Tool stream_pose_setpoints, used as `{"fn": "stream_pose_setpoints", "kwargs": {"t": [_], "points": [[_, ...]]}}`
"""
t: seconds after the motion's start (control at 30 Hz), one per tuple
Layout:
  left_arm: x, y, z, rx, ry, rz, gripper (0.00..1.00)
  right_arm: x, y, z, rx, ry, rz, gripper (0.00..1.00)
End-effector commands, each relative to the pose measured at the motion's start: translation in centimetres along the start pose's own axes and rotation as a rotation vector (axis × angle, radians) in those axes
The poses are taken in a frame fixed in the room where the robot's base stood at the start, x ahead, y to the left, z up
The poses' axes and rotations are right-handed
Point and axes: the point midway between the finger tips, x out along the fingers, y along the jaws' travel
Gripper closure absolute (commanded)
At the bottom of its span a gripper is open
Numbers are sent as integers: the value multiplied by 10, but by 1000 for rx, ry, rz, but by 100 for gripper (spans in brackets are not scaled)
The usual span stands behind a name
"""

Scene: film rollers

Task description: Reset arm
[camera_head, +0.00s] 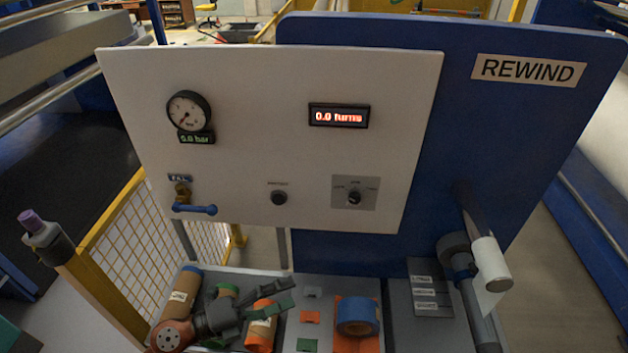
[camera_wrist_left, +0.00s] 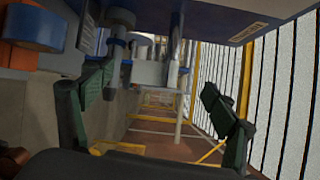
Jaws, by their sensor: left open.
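My left gripper (camera_head: 284,293) reaches in from the lower left over the front table. Its dark green fingers are apart with nothing between them, close above an orange roll (camera_head: 262,335). In the left wrist view the two fingers (camera_wrist_left: 155,95) stand wide apart with open space between them. My right gripper is in neither view.
A white panel (camera_head: 240,235) with a gauge (camera_head: 187,110), a blue-handled valve (camera_head: 195,209) and a display (camera_head: 339,115) rises behind the table. A blue REWIND board (camera_head: 530,130) stands right. A brown roll (camera_head: 178,295), a blue roll (camera_head: 357,315) and a spindle roll (camera_head: 491,263) are nearby.

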Motion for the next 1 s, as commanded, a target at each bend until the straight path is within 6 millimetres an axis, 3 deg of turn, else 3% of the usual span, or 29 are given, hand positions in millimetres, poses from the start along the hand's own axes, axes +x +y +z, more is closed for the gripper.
{"fn": "stream_pose_setpoints", "kwargs": {"t": [0.03, 0.1, 0.2, 0.27, 0.33, 0.47, 0.57, 0.63, 0.8, 1.0], "points": [[-6, -21, 20, -73, -102, -102, 20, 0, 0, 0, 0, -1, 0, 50], [-24, -43, 54, -173, -255, -225, 20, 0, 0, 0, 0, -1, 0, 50], [-64, -52, 105, -333, -488, -361, 20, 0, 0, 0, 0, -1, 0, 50], [-94, -44, 133, -437, -634, -421, 20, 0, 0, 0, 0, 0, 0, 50], [-132, -22, 159, -566, -804, -467, 20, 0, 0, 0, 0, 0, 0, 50], [-199, 41, 183, -806, -1097, -489, 20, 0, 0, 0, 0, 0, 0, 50], [-242, 100, 177, -989, -1295, -457, 20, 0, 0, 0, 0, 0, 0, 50], [-267, 142, 162, -1118, -1419, -413, 20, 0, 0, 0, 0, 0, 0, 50], [-308, 231, 97, -1419, -1657, -249, 20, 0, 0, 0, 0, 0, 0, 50], [-324, 287, 22, -1663, -1792, -54, 20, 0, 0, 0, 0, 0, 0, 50]]}}
